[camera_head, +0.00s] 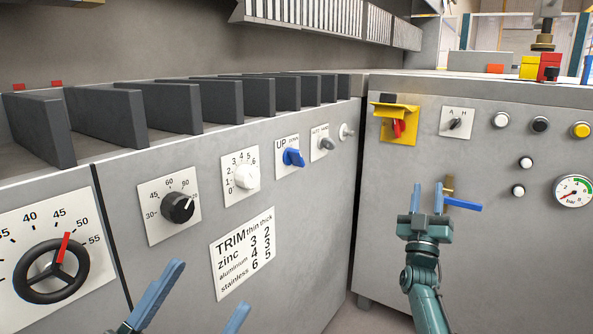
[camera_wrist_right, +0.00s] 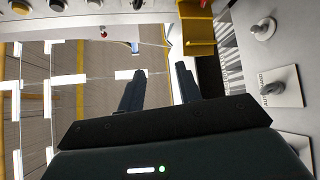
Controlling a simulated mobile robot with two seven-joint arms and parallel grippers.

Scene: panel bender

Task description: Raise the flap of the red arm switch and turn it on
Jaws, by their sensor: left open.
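The red switch (camera_head: 397,128) sits on a yellow plate at the upper left of the right cabinet front. Its yellow flap (camera_head: 397,109) juts out above it, and the red knob shows beneath. I cannot tell whether the knob is on. A yellow part of this switch shows at the top of the right wrist view (camera_wrist_right: 198,30). My right gripper (camera_head: 427,187) is open and empty, below and right of the switch, apart from it. Its spread fingers also show in the right wrist view (camera_wrist_right: 160,72). My left gripper (camera_head: 211,284) is open and empty at the bottom, before the left panel.
A blue-handled brass valve (camera_head: 462,205) is close beside my right gripper. An A/M selector (camera_head: 456,123), several buttons and a pressure gauge (camera_head: 573,191) are to the right. The left panel carries a handwheel (camera_head: 50,270) and knobs, including a blue one (camera_head: 293,157).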

